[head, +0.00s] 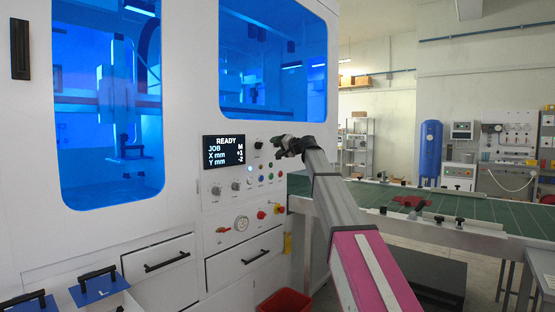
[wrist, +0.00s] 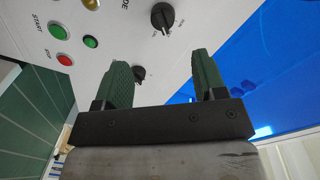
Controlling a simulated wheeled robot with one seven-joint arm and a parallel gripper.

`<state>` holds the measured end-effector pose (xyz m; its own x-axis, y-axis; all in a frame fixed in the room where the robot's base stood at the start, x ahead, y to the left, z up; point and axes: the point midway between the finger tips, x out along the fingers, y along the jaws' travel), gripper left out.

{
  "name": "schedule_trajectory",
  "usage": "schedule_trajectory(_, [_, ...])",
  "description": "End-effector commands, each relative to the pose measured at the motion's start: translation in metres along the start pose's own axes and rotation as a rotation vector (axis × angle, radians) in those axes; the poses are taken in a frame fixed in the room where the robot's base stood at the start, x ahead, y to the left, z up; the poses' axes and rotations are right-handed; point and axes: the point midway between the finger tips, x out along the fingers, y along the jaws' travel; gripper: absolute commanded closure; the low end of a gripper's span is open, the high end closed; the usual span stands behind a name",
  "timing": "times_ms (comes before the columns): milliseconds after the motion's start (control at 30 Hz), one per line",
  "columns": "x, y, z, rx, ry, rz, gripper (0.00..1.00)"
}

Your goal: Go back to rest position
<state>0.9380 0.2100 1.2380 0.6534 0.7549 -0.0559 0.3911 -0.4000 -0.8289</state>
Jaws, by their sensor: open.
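My gripper (head: 281,147) is at the end of my outstretched arm, close to the control panel (head: 229,187) of the white machine. In the wrist view my gripper (wrist: 163,84) has its two green fingers apart, with nothing between them. A black rotary knob (wrist: 162,16) and a smaller dark knob (wrist: 139,73) are on the panel beyond the fingers. The display (head: 223,151) reads READY, JOB M, X mm +3, Y mm -2. I cannot tell from these views whether a finger touches the panel.
A green conveyor (head: 460,208) runs to the right behind my arm. Drawers with black handles (head: 167,261) are below the panel. A red bin (head: 284,302) stands on the floor at the bottom. Blue tinted windows (head: 107,100) are above. A blue tank (head: 430,152) stands farther back.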

Motion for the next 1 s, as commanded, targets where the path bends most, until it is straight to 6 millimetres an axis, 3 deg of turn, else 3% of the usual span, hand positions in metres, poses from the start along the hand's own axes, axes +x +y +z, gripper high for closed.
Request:
schedule_trajectory(167, [-0.012,0.049,0.039,-0.010,-0.041,0.077,0.36])
schedule_trajectory(467, [-0.062,0.194,0.159,-0.045,-0.195,0.334,0.36])
schedule_trajectory(700, [-0.126,0.294,0.263,-0.064,-0.342,0.548,0.36])
schedule_trajectory(1000, [-0.232,0.389,0.392,-0.080,-0.554,0.815,0.36])
